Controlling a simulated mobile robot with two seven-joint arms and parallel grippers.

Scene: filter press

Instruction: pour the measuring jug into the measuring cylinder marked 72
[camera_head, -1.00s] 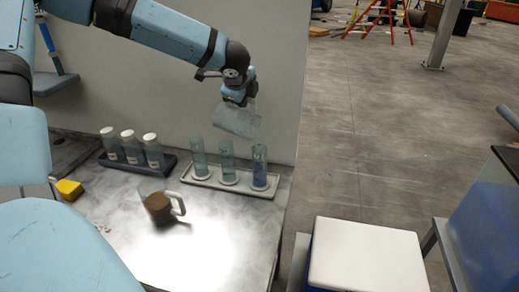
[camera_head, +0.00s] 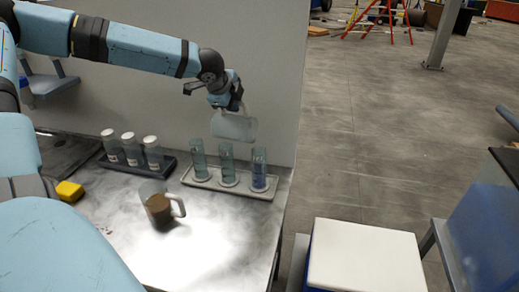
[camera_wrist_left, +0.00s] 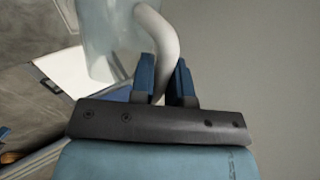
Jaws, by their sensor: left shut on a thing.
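My left gripper (camera_head: 229,104) is shut on the handle of a clear measuring jug (camera_head: 234,127). The jug hangs nearly upright above the row of cylinders, over the middle and right ones. In the left wrist view the fingers (camera_wrist_left: 163,82) close on the jug's pale handle (camera_wrist_left: 158,38), with the clear jug body (camera_wrist_left: 106,35) at upper left. Three measuring cylinders stand in a light tray (camera_head: 212,184): left (camera_head: 199,160), middle (camera_head: 227,163) and right (camera_head: 259,169), the right one holding bluish liquid. I cannot read a 72 on any. My right gripper is not in view.
A second jug (camera_head: 157,205) with brown contents stands on the bench (camera_head: 215,235). Three white-capped bottles (camera_head: 131,149) stand in a dark tray (camera_head: 170,165). A yellow block (camera_head: 69,191) lies at left. A wall (camera_head: 160,95) rises behind; the bench front is clear.

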